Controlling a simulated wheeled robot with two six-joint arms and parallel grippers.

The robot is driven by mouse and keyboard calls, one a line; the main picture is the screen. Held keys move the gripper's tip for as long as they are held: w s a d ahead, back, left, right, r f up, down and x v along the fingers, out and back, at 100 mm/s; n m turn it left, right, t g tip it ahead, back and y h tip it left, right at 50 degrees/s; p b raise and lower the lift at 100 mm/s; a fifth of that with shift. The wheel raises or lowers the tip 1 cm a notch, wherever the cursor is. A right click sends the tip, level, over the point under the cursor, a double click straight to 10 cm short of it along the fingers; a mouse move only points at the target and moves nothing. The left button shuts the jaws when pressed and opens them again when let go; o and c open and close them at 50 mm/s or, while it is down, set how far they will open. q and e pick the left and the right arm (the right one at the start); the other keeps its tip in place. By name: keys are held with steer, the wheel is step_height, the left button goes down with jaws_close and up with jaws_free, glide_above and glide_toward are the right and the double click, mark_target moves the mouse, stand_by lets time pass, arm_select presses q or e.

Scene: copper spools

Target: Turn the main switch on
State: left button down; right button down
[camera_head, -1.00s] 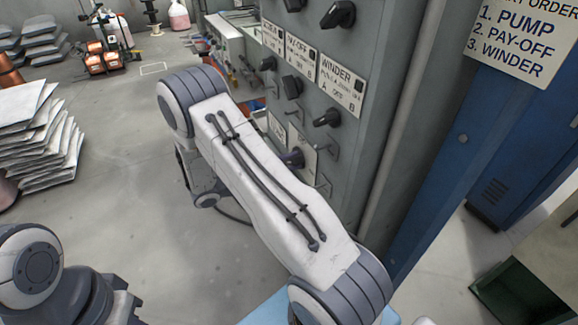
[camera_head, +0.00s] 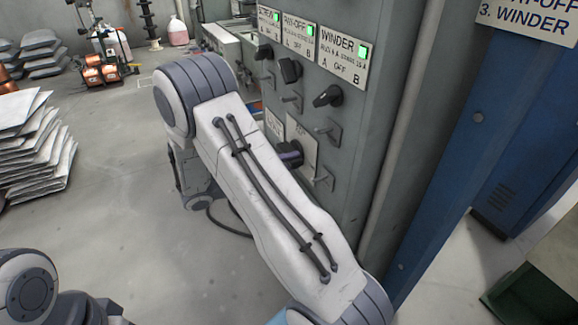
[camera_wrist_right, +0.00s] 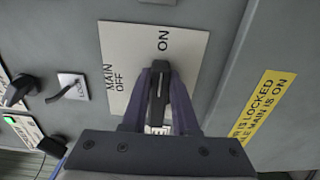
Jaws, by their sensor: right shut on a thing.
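The main switch's dark handle (camera_wrist_right: 157,100) stands on a pale plate (camera_wrist_right: 188,62) marked MAIN, OFF and ON, in the right wrist view. The handle's far end points toward the word ON. My right gripper (camera_wrist_right: 160,72) is shut on the handle, with one finger on each side. In the head view my right arm covers much of the lower panel and the gripper cannot be made out clearly. Green lamps are lit on the panel labels, including WINDER (camera_head: 345,55) and PAY-OFF (camera_head: 298,40). My left gripper is not in view.
Small rotary knobs (camera_head: 328,96) and toggles stick out of the grey cabinet. A yellow label (camera_wrist_right: 268,105) mentions a lock while main is on. A blue cabinet (camera_head: 470,135) stands at right. Stacked sacks (camera_head: 35,150) lie at left; floor between is clear.

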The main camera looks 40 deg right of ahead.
steer(key=shift+f, duration=0.1)
stand_by(0.4)
steer(key=c, duration=0.7)
jaws_free()
steer(key=b+v, duration=0.1)
steer(key=v, duration=0.9)
steer(key=shift+w+a, duration=0.1)
steer(key=shift+a, duration=0.1)
